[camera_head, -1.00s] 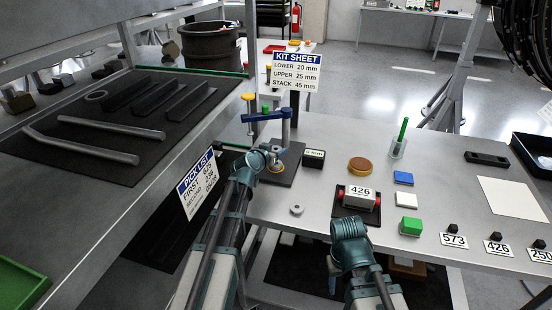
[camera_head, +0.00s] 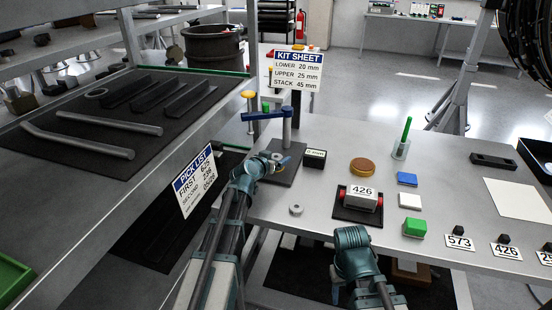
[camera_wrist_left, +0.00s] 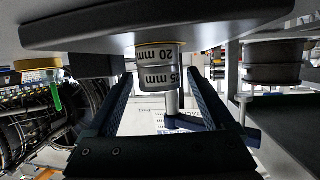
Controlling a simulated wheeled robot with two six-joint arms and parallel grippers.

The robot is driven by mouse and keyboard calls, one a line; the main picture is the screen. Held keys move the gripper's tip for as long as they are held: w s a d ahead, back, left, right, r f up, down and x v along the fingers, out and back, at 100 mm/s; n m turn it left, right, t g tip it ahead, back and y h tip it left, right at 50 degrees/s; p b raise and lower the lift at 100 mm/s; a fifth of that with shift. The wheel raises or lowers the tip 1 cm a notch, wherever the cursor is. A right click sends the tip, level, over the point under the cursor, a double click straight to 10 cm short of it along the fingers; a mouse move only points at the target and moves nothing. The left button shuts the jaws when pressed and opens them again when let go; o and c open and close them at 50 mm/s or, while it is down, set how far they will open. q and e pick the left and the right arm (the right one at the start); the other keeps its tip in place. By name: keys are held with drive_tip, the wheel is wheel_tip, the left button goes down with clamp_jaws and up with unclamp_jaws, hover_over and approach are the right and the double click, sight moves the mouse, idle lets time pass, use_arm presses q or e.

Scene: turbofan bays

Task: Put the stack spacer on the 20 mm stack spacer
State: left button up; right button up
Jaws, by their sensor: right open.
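The 20 mm stack spacer (camera_wrist_left: 158,53) stands on a dark plate (camera_head: 290,178). The left wrist view is upside down. The other stack spacer (camera_wrist_left: 160,78), its label cut to "5 mm", sits against the 20 mm one, on top of it, and looks lined up with it. My left gripper (camera_wrist_left: 161,92) has one finger on each side of this upper spacer. Narrow gaps show, so it looks open around it. In the head view my left wrist (camera_head: 248,172) hides most of the stack. My right gripper (camera_head: 340,275) is open and empty in front of the bench, its fingers barely visible.
A blue-armed post (camera_head: 286,125) rises behind the stack. A black labelled block (camera_head: 315,159) stands right of it. A small grey ring (camera_head: 296,209) lies nearer the front edge. The pick list sign (camera_head: 195,180) hangs at left.

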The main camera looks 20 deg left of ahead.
use_arm(q)
drive_tip(key=shift+r, duration=0.2)
drive_tip(key=p+v, duration=0.4)
drive_tip(key=v, duration=0.8)
